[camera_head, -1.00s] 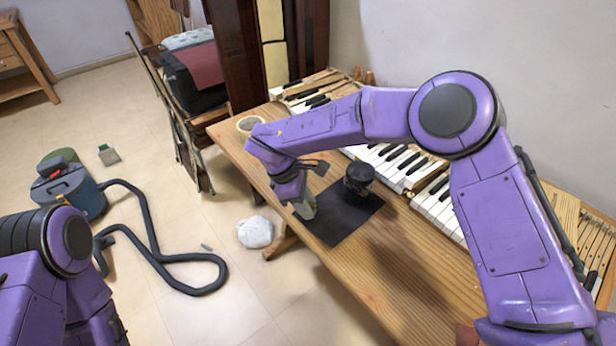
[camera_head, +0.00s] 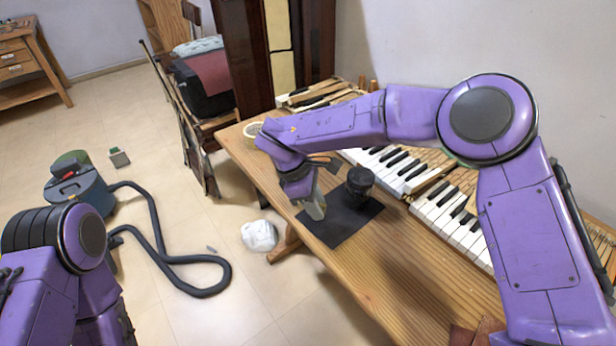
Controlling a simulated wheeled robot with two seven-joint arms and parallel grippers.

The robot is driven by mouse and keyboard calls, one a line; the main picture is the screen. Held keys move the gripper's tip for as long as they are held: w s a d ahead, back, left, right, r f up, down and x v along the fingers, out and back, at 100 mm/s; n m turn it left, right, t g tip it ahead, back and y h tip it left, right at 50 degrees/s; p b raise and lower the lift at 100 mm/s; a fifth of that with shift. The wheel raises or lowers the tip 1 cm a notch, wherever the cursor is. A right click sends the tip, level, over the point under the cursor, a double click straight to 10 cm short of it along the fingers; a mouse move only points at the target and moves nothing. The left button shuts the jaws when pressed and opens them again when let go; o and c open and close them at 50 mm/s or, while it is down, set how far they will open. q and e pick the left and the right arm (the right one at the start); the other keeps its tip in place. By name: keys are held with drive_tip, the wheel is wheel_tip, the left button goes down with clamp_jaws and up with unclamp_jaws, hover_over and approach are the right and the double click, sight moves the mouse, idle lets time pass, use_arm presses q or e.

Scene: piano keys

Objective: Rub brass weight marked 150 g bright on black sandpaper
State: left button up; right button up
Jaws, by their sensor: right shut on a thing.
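The black sandpaper (camera_head: 342,228) lies flat on the wooden table, near its front edge. My right gripper (camera_head: 316,209) points down over the left part of the sandpaper. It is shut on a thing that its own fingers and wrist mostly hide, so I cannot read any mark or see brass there. A dark, round, lidded object (camera_head: 359,184) stands upright on the back right part of the sandpaper, just right of the gripper and apart from it. Of my left arm (camera_head: 60,262) only upper links show at the lower left; its gripper is out of view.
The wooden table (camera_head: 405,275) has bare room right of the sandpaper. Piano keys (camera_head: 455,215) lie along its back. A tape roll (camera_head: 252,130) sits at the far left end. A vacuum cleaner (camera_head: 82,192) with hose and a white bag (camera_head: 259,235) are on the floor.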

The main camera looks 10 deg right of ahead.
sight(324, 208)
drive_tip(key=shift+a+r+p, duration=0.1)
drive_tip(key=shift+r+p, duration=0.7)
drive_tip(key=shift+r, duration=0.95)
